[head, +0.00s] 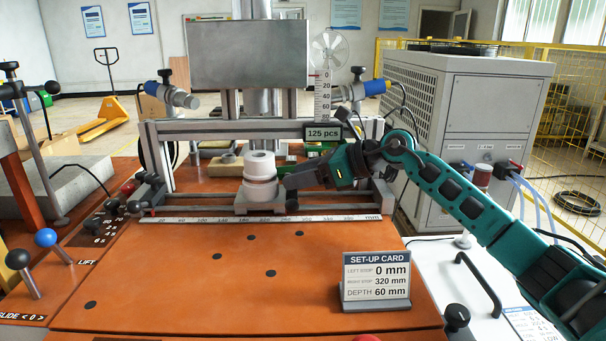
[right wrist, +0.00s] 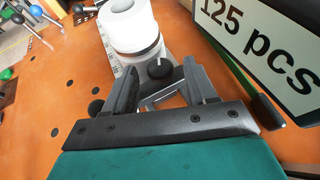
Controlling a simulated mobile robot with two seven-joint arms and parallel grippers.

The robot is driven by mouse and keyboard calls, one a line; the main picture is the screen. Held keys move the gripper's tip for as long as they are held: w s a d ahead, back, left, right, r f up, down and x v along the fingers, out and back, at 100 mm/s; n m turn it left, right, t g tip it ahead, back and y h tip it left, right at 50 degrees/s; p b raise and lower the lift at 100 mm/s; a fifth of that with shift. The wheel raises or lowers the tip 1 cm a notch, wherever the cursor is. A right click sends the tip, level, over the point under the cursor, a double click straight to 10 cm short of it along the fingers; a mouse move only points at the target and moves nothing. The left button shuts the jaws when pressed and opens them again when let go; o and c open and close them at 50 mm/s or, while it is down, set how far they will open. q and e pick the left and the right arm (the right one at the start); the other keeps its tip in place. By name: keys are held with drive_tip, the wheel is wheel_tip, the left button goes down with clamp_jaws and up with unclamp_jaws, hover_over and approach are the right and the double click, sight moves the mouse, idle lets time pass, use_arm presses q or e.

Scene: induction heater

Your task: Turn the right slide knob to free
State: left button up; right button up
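The right slide knob is a small black knob (right wrist: 160,69) in the right wrist view, on the slide beside the white cylinder stack (right wrist: 130,25). In the head view a dark knob (head: 292,205) shows just below my right gripper (head: 289,184), to the right of the white stack (head: 260,168). In the right wrist view my right gripper (right wrist: 159,80) is open, its two grey fingers apart. The knob shows between the fingertips; I cannot tell whether they touch it. The knob's setting is not readable. My left gripper is not in view.
A ruler (head: 260,218) runs along the back of the orange table (head: 190,285). A set-up card (head: 376,280) stands at front right. The 125 pcs display (head: 324,133) is close to my right gripper. Ball-topped levers (head: 46,238) stand at left. The table's middle is clear.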

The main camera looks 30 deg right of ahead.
drive_tip(key=shift+d, duration=0.1)
drive_tip(key=shift+s+d+r, duration=0.2)
drive_tip(key=shift+s+d, duration=0.05)
drive_tip(key=shift+s, duration=0.05)
drive_tip(key=b+v, duration=0.1)
drive_tip(key=v, duration=1.1)
drive_tip(key=shift+a, duration=0.1)
